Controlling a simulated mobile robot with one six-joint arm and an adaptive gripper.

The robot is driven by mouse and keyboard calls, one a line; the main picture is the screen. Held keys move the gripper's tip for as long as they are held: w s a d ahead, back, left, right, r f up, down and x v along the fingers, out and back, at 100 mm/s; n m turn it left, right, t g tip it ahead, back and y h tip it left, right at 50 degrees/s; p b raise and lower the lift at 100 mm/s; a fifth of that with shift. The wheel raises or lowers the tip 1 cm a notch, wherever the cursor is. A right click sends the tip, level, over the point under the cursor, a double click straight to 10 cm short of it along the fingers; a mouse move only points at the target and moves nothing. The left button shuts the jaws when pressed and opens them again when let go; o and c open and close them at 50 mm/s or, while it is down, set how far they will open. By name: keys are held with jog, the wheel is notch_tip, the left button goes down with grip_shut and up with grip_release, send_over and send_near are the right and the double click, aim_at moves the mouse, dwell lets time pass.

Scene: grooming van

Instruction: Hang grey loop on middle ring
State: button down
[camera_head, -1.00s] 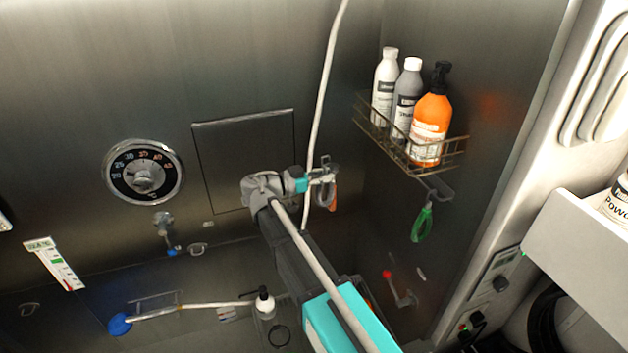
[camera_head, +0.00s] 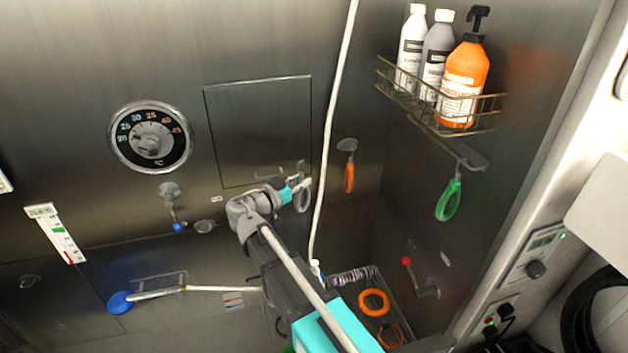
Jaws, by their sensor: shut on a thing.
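My gripper (camera_head: 296,186) is shut on the grey loop (camera_head: 303,201), which hangs below the fingers. It is in front of the steel back wall, just left of the white hose and below the square panel. I cannot tell which is the middle ring. The grey loop is apart from both.
A basket (camera_head: 372,278) with orange rings is low right. A blue-headed brush (camera_head: 121,302) is low left.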

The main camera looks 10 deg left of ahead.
aim_at(208, 235)
jog(key=s+a+f+n+t+y+b, duration=0.1)
jog(key=s+a+f+n+y+b, duration=0.3)
jog(key=a+f+b, duration=0.4)
jog(key=s+a+f+n+y+b, duration=0.4)
jog(key=s+a+f+y+b, duration=0.3)
jog(key=a+f+y, duration=0.1)
jog(key=s+a+f+n+t+y+b, duration=0.1)
jog(key=s+a+f+n+y+b, duration=0.3)
jog(key=a+f+b, duration=0.4)
jog(key=shift+s+a+f+t+y+b, duration=0.3)
jog(key=shift+s+a+y+b, duration=0.1)
jog(key=shift+s+y, duration=0.6)
jog(key=shift+w+a, duration=0.1)
jog(key=shift+w, duration=0.2)
jog(key=shift+x, duration=7.8)
jog(key=shift+a+f, duration=0.1)
jog(key=shift+f+b, duration=0.55)
jog(key=shift+b, duration=0.15)
